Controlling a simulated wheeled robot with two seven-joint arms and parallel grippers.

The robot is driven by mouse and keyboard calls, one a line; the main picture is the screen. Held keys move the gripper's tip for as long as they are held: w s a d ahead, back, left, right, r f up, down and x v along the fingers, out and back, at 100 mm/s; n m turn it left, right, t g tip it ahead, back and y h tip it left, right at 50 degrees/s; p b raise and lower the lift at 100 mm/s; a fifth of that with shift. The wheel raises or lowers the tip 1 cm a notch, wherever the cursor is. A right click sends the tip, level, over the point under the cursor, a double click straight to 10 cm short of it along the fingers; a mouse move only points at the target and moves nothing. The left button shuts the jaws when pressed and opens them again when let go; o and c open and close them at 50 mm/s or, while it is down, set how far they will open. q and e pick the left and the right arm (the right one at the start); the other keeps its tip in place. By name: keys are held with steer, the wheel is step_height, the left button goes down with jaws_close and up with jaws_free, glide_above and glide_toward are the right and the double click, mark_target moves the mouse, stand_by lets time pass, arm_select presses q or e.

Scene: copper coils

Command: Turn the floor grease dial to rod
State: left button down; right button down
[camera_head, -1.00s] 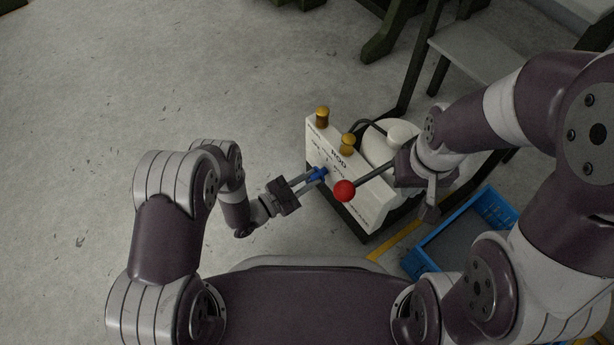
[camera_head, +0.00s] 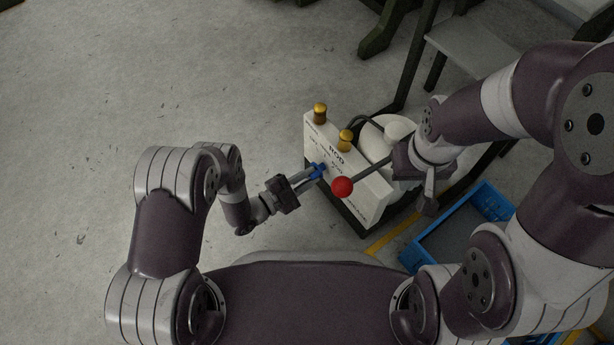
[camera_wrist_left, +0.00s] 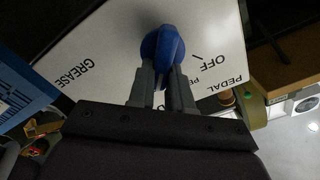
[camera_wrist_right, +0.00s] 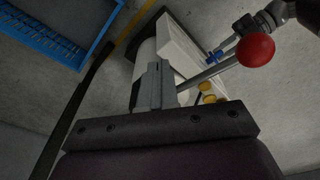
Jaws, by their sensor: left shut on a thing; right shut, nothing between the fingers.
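The white grease unit (camera_head: 376,202) stands on the floor, its front panel facing my left arm. The panel carries ROD, OFF, PEDAL and GREASE lettering, partly hidden by the gripper. The blue dial (camera_wrist_left: 162,46) is on this panel and shows in the head view (camera_head: 318,170). My left gripper (camera_wrist_left: 160,78) is shut on the dial, a finger on each side. The dial's pointing end is hard to tell; a short tick shows beside OFF. My right gripper (camera_wrist_right: 158,80) is shut and empty, beside the unit's right side in the head view (camera_head: 430,203).
A grey lever with a red ball (camera_head: 342,187) sticks out near the dial and my left gripper. Two yellow-topped knobs (camera_head: 345,140) stand on the unit's top edge. A blue crate (camera_head: 487,190) lies to the right. The floor at left is clear.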

arm_select(q)
steer(key=shift+w+d+r, duration=0.1)
steer(key=c, duration=1)
jaws_free()
steer(key=shift+c, duration=0.2)
steer(key=shift+s+a+p, duration=0.25)
steer(key=shift+a+p, duration=0.05)
steer(key=shift+a, duration=0.05)
steer(key=p+v, duration=0.4)
steer(key=v, duration=0.7)
steer(key=shift+s+a, duration=0.25)
steer(key=shift+a, duration=0.05)
